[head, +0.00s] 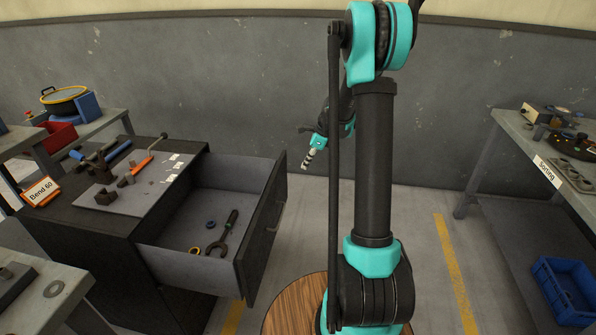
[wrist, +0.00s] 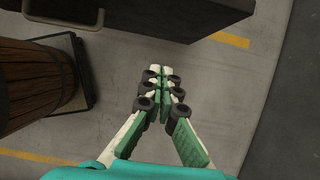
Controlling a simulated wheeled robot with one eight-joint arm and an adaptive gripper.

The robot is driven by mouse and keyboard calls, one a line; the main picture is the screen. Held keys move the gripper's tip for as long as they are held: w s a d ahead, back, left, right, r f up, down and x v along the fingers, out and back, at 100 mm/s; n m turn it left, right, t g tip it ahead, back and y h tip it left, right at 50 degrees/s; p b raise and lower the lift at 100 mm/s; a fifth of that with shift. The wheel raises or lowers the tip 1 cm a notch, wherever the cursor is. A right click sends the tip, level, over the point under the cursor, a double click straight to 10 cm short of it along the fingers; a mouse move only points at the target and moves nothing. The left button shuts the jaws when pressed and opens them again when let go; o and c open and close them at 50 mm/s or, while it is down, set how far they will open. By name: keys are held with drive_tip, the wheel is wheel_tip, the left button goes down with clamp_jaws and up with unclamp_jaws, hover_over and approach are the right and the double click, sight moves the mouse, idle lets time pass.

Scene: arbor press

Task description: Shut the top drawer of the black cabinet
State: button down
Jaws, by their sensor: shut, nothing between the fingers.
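The black cabinet (head: 100,240) stands at the left in the head view. Its top drawer (head: 262,240) is pulled far out toward the right. Inside the drawer lie a dark wrench-like tool (head: 222,235), a small blue ring (head: 210,224) and a small yellow ring (head: 195,250). My gripper (head: 308,158) is shut and empty. In the head view it hangs to the right of the drawer front, apart from it. In the wrist view my gripper (wrist: 160,75) points at the floor, with a dark box-like body (wrist: 190,15) at the top edge.
On the cabinet top are a grey plate with tools (head: 130,185) and a "Bend 60" sign (head: 40,190). A "Sorting" table (head: 530,150) stands at the right, with a blue crate (head: 565,290) below. Open floor with a yellow line (head: 455,275) lies between.

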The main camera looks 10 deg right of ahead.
drive_tip(key=w+a+f, duration=0.2)
drive_tip(key=a+f, duration=0.5)
drive_tip(key=f, duration=0.1)
drive_tip(key=shift+w+f, duration=0.25)
drive_tip(key=shift+f, duration=0.05)
drive_tip(key=shift+a, duration=0.1)
drive_tip(key=w+a, duration=0.4)
drive_tip(key=a, duration=0.6)
drive_tip(key=w+a, duration=0.4)
drive_tip(key=a, duration=0.7)
drive_tip(key=w+a, duration=0.3)
drive_tip(key=a, duration=0.8)
drive_tip(key=shift+w+a, duration=0.2)
drive_tip(key=shift+w, duration=0.2)
drive_tip(key=shift+a, duration=0.1)
